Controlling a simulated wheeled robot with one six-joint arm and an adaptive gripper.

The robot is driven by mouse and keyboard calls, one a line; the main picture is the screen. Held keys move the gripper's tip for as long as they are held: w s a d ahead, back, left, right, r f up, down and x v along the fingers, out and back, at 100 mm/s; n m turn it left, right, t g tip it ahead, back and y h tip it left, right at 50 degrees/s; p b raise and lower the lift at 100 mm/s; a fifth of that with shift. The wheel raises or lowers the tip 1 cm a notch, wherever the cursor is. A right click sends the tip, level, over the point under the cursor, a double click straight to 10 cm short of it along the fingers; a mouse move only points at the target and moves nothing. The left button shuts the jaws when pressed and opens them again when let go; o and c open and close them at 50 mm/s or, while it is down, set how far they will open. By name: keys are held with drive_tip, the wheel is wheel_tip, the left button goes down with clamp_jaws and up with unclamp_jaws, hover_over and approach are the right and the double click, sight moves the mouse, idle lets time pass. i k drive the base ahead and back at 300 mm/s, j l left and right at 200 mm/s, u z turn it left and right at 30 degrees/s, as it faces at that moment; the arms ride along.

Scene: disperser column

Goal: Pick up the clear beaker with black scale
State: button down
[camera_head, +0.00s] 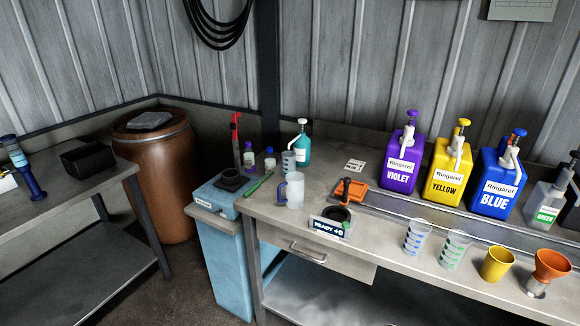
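Two clear beakers stand at the front of the bench: one with blue scale marks (416,238) and one with green scale marks (454,249). A third small greyish clear vessel (288,163) stands farther back, in front of the teal pump bottle; it seems to carry dark marks, but it is too small to tell if they are a black scale. A frosted jug (295,191) with a blue handle stands in front of it and is close to it in the picture. My gripper is not in view.
Violet (399,170), yellow (446,172) and blue (496,185) pump canisters stand along the back, with a green-labelled bottle (546,205) at right. A scale (332,226) reads "READY".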

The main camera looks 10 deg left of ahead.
sight(288, 158)
drive_tip(key=i+j+u, duration=0.15)
drive_tip(key=i+j, duration=0.2)
drive_tip(key=j, duration=0.2)
drive_tip(key=i+j+u, duration=0.15)
drive_tip(key=i+j, duration=0.2)
drive_tip(key=j, duration=0.2)
